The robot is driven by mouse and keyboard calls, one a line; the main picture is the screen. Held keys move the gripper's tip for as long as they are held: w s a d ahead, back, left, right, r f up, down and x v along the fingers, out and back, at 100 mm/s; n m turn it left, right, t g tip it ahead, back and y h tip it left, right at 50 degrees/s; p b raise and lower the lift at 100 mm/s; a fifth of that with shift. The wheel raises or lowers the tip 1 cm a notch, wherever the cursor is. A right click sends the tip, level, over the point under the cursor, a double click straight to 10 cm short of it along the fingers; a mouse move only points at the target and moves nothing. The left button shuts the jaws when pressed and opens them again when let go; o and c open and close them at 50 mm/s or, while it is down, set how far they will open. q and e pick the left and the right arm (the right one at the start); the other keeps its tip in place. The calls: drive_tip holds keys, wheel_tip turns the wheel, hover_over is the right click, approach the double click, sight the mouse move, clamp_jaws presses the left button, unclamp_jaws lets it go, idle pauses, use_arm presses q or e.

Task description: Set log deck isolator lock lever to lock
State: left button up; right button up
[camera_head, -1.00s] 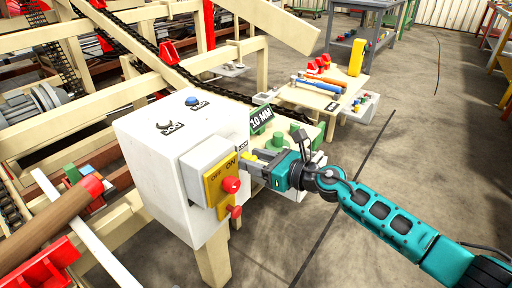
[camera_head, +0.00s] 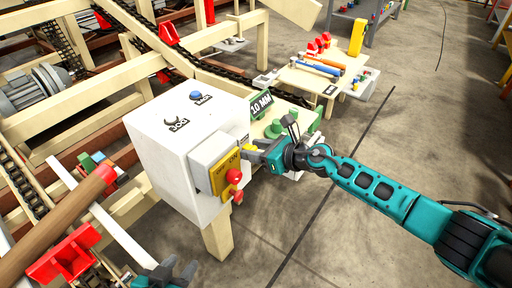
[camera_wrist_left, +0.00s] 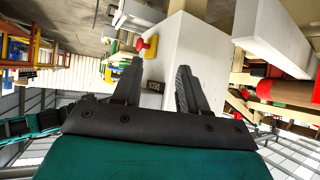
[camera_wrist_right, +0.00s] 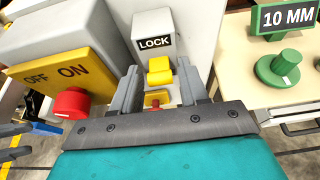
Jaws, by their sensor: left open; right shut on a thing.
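The isolator lock lever is a yellow piece (camera_wrist_right: 159,71) under a LOCK label (camera_wrist_right: 154,42) on the side of the white cabinet (camera_head: 175,150). A yellow plate with a small red part (camera_wrist_right: 155,101) shows below it. My right gripper (camera_head: 252,156) is at this side of the cabinet, its fingers either side of the lever and shut on it; the exact contact is hard to see. In the head view the lever is largely hidden. My left gripper (camera_head: 178,268) is open and empty at the bottom edge, in front of the cabinet, which shows beyond its fingers (camera_wrist_left: 160,70).
A yellow OFF/ON switch plate (camera_head: 222,178) with a red knob (camera_head: 235,176) sits just left of my right gripper. A green 10 MM sign (camera_head: 260,103) and green knobs are behind it. A log (camera_head: 60,225) lies at left. The floor on the right is open.

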use_arm(q)
drive_tip(key=shift+w+d+r, duration=0.1)
drive_tip(key=shift+d, duration=0.1)
use_arm(e)
drive_tip(key=o, duration=1)
drive_tip(key=shift+c, duration=0.2)
drive_tip(key=shift+s+d+r+p, duration=0.25)
drive_tip(key=shift+d+p, duration=0.1)
drive_tip(key=shift+d, duration=0.1)
use_arm(q)
drive_tip(key=shift+s+a+r+p, duration=0.4)
drive_tip(key=shift+a+r+p, duration=0.3)
drive_tip(key=shift+p, duration=0.5)
use_arm(e)
drive_tip(key=v, duration=1.1)
drive_tip(key=shift+s+d+r, duration=0.15)
drive_tip(key=shift+s+d, duration=0.1)
use_arm(q)
drive_tip(key=shift+a+f, duration=0.1)
